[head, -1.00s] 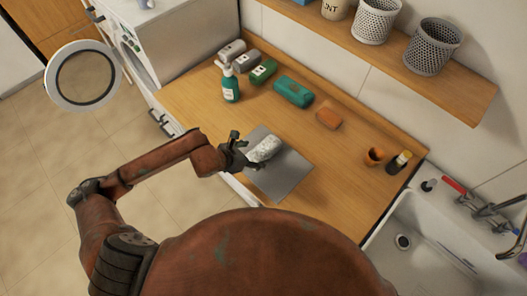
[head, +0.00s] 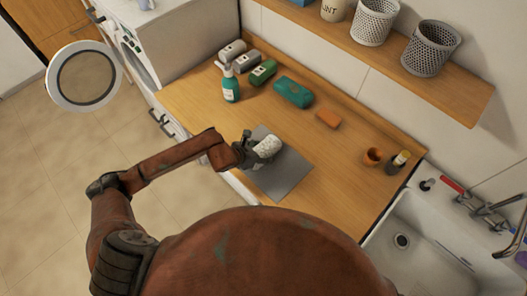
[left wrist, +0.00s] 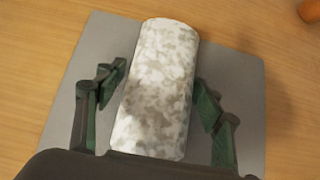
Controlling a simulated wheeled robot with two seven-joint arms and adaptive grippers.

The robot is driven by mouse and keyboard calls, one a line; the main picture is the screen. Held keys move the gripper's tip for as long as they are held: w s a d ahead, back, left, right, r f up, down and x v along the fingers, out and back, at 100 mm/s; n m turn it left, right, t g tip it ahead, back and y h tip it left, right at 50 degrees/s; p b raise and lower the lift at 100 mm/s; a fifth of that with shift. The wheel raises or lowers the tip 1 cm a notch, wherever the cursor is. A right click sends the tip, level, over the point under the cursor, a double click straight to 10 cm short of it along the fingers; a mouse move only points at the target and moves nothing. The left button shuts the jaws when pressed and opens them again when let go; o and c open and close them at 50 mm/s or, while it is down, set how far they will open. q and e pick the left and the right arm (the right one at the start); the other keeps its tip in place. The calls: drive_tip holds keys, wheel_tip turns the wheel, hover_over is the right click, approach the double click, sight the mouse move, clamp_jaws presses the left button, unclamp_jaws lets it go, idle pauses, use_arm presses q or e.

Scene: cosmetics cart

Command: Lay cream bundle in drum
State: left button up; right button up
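The cream bundle (head: 268,147), a whitish mottled roll, lies on a grey mat (head: 284,177) on the wooden counter. My left gripper (head: 256,149) is at its near-left end. In the left wrist view the bundle (left wrist: 158,90) lies lengthwise between the two dark green fingers of the left gripper (left wrist: 158,88). The fingers are spread on either side, with a narrow gap to the roll. The washing machine (head: 175,35) stands at the upper left with its round door (head: 87,77) swung open; the inside of its drum is mostly hidden. My right gripper is not in view.

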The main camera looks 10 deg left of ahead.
use_arm(q)
drive_tip(key=c, duration=0.9)
drive_tip(key=shift+c, duration=1.1)
drive_tip(key=shift+r, duration=0.15)
